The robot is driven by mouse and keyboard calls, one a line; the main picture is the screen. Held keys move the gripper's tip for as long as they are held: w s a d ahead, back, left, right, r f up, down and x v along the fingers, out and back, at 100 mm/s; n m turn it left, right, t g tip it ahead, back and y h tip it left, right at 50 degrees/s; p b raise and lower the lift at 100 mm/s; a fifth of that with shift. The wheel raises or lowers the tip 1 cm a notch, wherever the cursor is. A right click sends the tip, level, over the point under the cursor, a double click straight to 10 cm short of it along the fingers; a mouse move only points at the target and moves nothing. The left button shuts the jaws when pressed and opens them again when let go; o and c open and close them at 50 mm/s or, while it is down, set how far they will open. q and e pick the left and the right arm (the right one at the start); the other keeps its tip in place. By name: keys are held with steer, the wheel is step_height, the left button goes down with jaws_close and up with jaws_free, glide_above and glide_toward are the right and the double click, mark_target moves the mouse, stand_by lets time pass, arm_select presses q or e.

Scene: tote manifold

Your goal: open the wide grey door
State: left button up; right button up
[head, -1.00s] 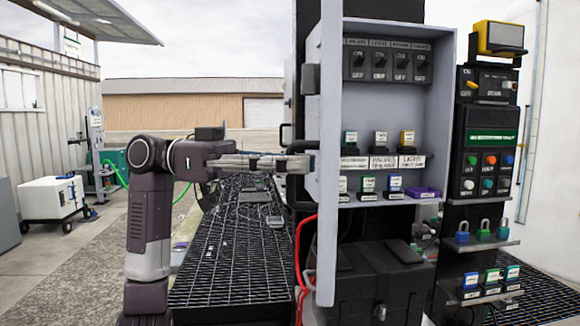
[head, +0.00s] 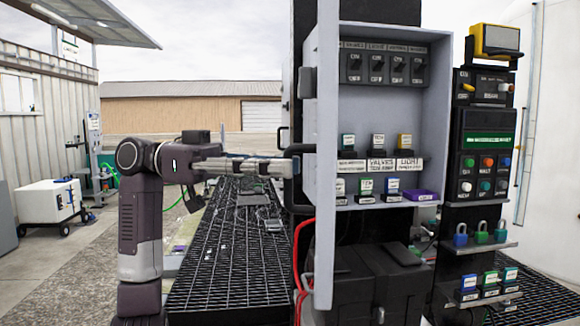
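The wide grey door (head: 324,150) stands swung out from the grey cabinet (head: 438,120) and shows nearly edge-on, so its outer face is mostly hidden. The cabinet inside is exposed. My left gripper (head: 288,167) is at the left, outer side of the door, close to a dark handle-like bar. Its fingers point right toward the door. From this side I cannot tell whether the fingers are open or shut, or whether they touch the door. My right gripper is not in view.
Switches (head: 385,66) and rows of labelled blocks (head: 378,165) fill the cabinet. A black button panel (head: 486,160) and padlocks (head: 481,235) stand at the right. Red cables (head: 299,255) hang below the door. A dark grating (head: 225,255) lies at the left.

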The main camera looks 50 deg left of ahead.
arm_select(q)
steer(key=v, duration=1)
stand_by(0.3)
